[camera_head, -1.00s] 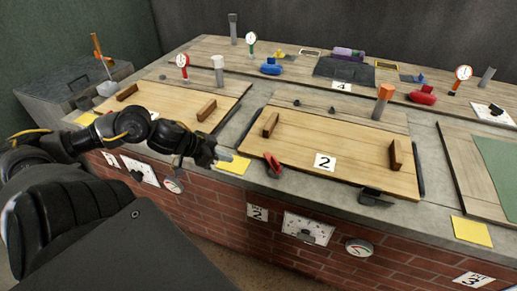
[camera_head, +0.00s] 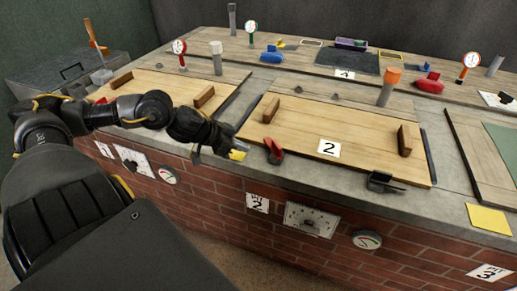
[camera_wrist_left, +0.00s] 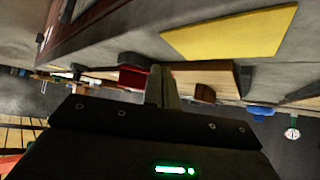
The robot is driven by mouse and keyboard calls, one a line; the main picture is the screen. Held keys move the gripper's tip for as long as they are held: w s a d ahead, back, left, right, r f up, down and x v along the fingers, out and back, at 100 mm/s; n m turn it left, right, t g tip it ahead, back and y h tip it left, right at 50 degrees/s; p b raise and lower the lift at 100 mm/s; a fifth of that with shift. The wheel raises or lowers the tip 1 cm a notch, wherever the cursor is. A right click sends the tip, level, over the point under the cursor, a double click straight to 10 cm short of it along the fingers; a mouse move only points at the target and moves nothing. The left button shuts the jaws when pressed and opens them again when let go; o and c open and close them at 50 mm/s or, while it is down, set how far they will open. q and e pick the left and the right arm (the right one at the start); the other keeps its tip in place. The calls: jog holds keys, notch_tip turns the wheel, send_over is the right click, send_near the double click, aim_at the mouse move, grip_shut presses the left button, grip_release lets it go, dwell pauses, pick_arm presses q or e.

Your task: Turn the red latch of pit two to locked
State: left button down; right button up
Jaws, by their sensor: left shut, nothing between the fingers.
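The red latch (camera_head: 274,150) sits at the front left corner of the wooden lid of pit two (camera_head: 290,137), which bears a "2" label. It has a dark end and stands tilted. My left gripper (camera_head: 242,147) is shut and empty, just left of the latch and over a yellow card (camera_head: 238,154). A small gap shows between fingertips and latch. In the left wrist view the red latch (camera_wrist_left: 133,78) appears just left of my shut fingers (camera_wrist_left: 158,85), and the yellow card (camera_wrist_left: 230,35) is above them. My right gripper is not in view.
Wooden handles (camera_head: 404,139) rise from the lid. A black latch (camera_head: 384,182) sits at its front right corner. A dial plate (camera_head: 312,219) and gauge (camera_head: 366,239) are on the brick front below. Pit one's lid (camera_head: 150,92) lies behind my left arm.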

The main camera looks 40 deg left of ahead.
aim_at(259, 154)
pick_arm(q)
jog(key=shift+w+d+f, duration=0.15)
jog(key=shift+w+f, duration=0.3)
jog(key=shift+w+d+f, duration=0.35)
jog(key=shift+w+f, duration=0.05)
jog(key=shift+w, duration=0.1)
jog(key=shift+w+d+r, duration=0.1)
jog(key=shift+w+d, duration=0.2)
jog(key=shift+w, duration=0.35)
jog(key=shift+w+d, duration=0.25)
jog(key=shift+w, duration=0.25)
jog(key=shift+w+d, duration=0.25)
jog(key=shift+w, duration=0.25)
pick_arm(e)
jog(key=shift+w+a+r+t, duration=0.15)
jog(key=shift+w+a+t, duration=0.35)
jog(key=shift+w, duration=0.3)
